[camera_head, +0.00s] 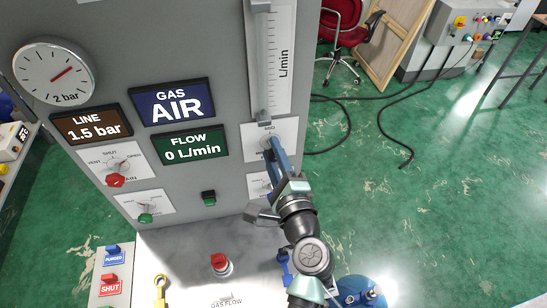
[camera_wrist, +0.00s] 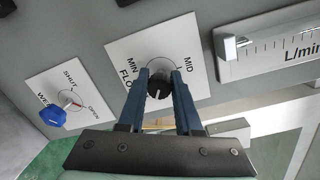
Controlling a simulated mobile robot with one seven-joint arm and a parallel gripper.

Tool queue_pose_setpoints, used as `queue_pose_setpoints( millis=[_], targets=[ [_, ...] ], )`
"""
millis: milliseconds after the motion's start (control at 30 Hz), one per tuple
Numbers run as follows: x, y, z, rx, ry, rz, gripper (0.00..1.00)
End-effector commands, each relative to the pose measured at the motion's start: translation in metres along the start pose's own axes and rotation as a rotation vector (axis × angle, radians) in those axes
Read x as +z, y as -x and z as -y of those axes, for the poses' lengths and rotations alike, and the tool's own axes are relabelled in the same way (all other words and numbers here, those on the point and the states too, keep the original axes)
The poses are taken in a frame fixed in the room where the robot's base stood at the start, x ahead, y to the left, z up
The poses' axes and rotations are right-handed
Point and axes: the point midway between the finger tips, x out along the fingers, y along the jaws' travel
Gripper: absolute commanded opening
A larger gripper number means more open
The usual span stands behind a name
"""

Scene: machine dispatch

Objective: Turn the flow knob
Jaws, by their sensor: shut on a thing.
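The flow knob (camera_wrist: 159,84) is a small black round knob on a white plate (camera_wrist: 125,50) marked MIN, MID and FLO in the wrist view. My gripper (camera_wrist: 160,80) has its two blue fingers shut on the knob, one on each side. In the head view my gripper (camera_head: 271,142) reaches the panel from below right and hides the knob. The flow display (camera_head: 190,146) reads 0 L/min. The clear flow tube (camera_head: 264,60) with its L/min scale stands above the knob plate.
A blue knob (camera_wrist: 54,115) marked SHUT and OPEN sits close beside the flow plate. The panel also carries a red knob (camera_head: 116,180), a green knob (camera_head: 145,218), a gauge (camera_head: 55,72) and LINE 1.5 bar and GAS AIR displays. A red-topped button (camera_head: 219,262) stands on the ledge.

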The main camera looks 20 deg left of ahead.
Motion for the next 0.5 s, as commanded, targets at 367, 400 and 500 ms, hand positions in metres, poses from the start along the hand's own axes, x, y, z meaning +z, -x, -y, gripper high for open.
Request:
queue_pose_setpoints(
  millis=[367,400,500],
  targets=[
    [-0.0014,0.0000,-0.0048,0.022,0.332,-0.020,0.00],
    [-0.0014,0.0000,-0.0047,0.024,0.362,-0.022,0.00],
    [-0.0014,0.0001,-0.0047,0.029,0.426,-0.026,0.00]
  ],
)
